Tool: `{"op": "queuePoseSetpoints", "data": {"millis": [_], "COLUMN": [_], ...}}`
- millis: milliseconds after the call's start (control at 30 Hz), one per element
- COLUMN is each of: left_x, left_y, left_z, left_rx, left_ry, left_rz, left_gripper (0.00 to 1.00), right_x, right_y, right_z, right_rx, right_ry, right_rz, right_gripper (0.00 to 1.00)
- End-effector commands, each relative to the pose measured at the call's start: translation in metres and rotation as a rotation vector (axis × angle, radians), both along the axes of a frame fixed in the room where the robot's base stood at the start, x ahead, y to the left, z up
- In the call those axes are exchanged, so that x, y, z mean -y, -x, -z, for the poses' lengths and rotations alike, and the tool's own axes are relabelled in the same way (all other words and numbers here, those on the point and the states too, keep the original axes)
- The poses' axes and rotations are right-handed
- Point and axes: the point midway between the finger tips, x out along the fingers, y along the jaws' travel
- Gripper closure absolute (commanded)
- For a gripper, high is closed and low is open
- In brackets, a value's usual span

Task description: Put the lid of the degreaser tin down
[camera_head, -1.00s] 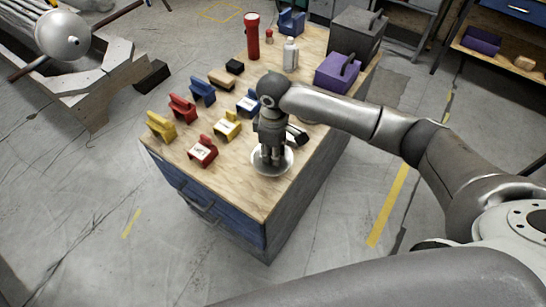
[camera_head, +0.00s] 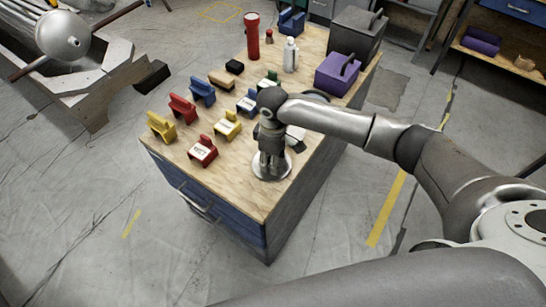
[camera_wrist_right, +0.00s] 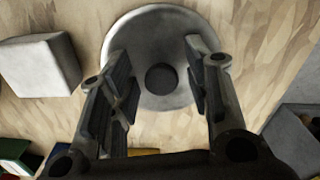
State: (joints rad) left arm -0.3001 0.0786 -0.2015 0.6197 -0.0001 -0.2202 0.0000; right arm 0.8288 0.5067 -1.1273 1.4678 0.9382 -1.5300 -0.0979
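The lid is a round, pale metal disc with a dark knob at its centre. In the head view the lid (camera_head: 258,172) is at the near right part of the wooden bench top, under my right gripper (camera_head: 270,172). In the right wrist view the lid (camera_wrist_right: 155,28) appears flat on the wood. The right gripper (camera_wrist_right: 162,88) has its fingers apart on either side of the knob, with visible gaps; it is open. I cannot clearly make out the degreaser tin; a dark round thing (camera_head: 318,95) is partly hidden behind my right arm. My left gripper is not in view.
Red, yellow and blue holders (camera_head: 203,151) stand left of the lid. A whitish block (camera_wrist_right: 40,65) is close beside it. A red cylinder (camera_head: 252,38), a white bottle (camera_head: 290,56) and a purple box (camera_head: 337,75) stand farther back. The bench's front edge is near the lid.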

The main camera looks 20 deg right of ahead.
Motion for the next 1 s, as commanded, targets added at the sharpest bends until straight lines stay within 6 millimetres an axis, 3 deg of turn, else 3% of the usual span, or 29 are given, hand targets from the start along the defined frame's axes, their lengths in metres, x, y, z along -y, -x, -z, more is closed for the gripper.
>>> {"op": "queuePoseSetpoints", "data": {"millis": [367,800,1000], "left_x": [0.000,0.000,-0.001], "left_y": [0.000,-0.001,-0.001], "left_z": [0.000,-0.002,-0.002], "left_rx": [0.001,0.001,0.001], "left_ry": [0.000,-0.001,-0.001], "left_rz": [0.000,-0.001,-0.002], "left_gripper": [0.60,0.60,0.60], "right_x": [0.000,0.000,0.000], "right_y": [0.000,-0.001,0.000], "right_z": [-0.009,-0.097,-0.119], "right_rx": [0.001,0.002,0.000], "right_ry": [0.001,-0.001,0.000], "right_rz": [0.001,-0.001,0.001], "right_gripper": [0.54,0.54,0.54]}}
